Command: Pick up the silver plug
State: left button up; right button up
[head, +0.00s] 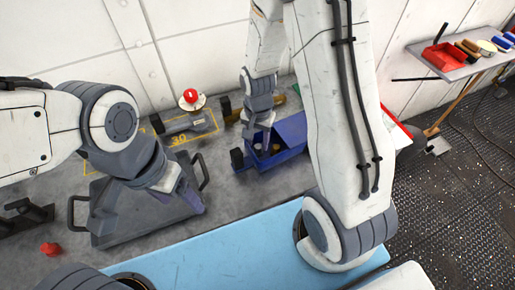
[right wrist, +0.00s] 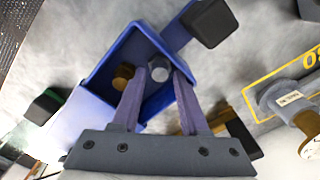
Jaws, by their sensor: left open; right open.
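A silver plug (right wrist: 159,73) with a round end sits inside a blue bin (right wrist: 95,82), beside a bronze-brown plug (right wrist: 123,76). The bin also shows in the head view (head: 291,130). My right gripper (right wrist: 160,76) is open over the bin. Its fingers are on either side of the silver plug in the right wrist view; I cannot tell how far above it they are. In the head view my right gripper (head: 267,146) hides much of the bin's inside. My left gripper (head: 190,200) is open and empty over a dark grey tray (head: 120,228) with handles.
A grey cylinder (head: 184,126) lies in a yellow-marked area behind the tray. A red button (head: 191,96) stands by the wall. A small red part (head: 50,249) lies at the left. A shelf (head: 445,64) at the far right holds a red bin and other items.

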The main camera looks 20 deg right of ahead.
jog(key=shift+f, duration=0.65)
grip_shut()
jog(key=shift+r, duration=0.1)
